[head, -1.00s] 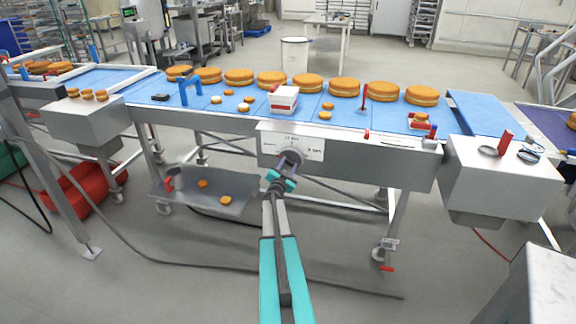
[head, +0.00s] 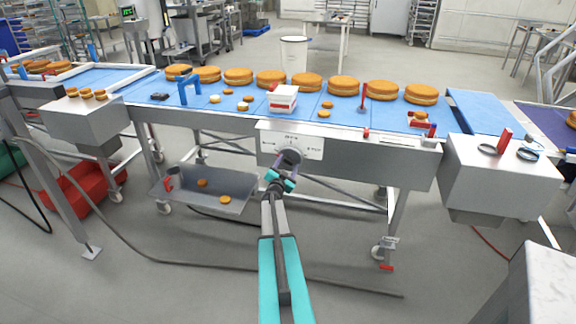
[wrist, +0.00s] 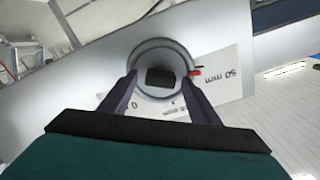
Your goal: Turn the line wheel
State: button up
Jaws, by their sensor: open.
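The line wheel (head: 290,156) is a round grey knob on a white marked plate (head: 313,148) on the conveyor's front side. In the wrist view the wheel (wrist: 162,55) shows as a grey ring with a dark square centre. A small red pointer (wrist: 195,72) is at its right, near the "50 mm" mark. My gripper (head: 283,174) is at the wheel, reaching from below. In the wrist view its open fingers (wrist: 160,82) stand at the left and right of the wheel's near part. I cannot tell whether they touch it.
Several round cakes (head: 307,82) line the back of the blue belt (head: 225,116), with small cakes and a white-and-red box (head: 284,98) in front. A metal box (head: 495,180) juts out at the right. A tray (head: 230,185) hangs below. A cable lies on the floor.

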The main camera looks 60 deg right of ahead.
jog(key=b+v, duration=0.2)
jog(key=v, duration=1.1)
dwell(0.8)
